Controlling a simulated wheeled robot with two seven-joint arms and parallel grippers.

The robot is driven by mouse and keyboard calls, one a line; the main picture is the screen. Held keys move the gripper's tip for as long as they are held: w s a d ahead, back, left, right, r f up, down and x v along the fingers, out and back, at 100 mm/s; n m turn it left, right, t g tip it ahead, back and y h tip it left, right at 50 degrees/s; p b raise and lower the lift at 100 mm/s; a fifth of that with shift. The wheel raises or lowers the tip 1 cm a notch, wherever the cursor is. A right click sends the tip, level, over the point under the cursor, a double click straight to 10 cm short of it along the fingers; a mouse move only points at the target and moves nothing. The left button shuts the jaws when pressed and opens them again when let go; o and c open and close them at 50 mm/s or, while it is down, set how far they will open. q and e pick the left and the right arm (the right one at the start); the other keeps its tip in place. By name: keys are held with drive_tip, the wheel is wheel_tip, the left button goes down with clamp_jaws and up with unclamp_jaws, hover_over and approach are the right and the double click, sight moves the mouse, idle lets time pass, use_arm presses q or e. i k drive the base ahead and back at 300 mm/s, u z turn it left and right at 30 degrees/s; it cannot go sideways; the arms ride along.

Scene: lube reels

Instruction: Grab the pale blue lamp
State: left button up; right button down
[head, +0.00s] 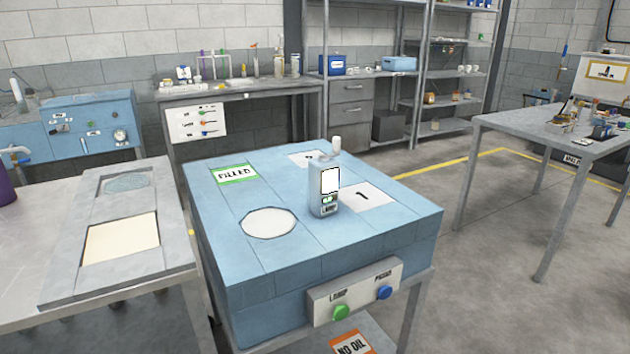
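A small upright pale blue-grey object (317,204), which looks like the pale blue lamp, stands in the head view on the blue workstation top (290,250). It has a white front panel, a small green mark low down and a white knob on top.
The blue top also has a white disc (268,223) and a green "FILLED" label (235,174). Its front panel (330,302) has green and blue knobs. A grey table (90,285) stands left, a cluttered table (510,125) right. Floor between is clear.

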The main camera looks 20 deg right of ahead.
sight(323, 176)
drive_tip(key=k, duration=0.5)
drive_tip(key=z, duration=1.75)
drive_tip(key=i, duration=1.5)
drive_tip(key=u, duration=1.3)
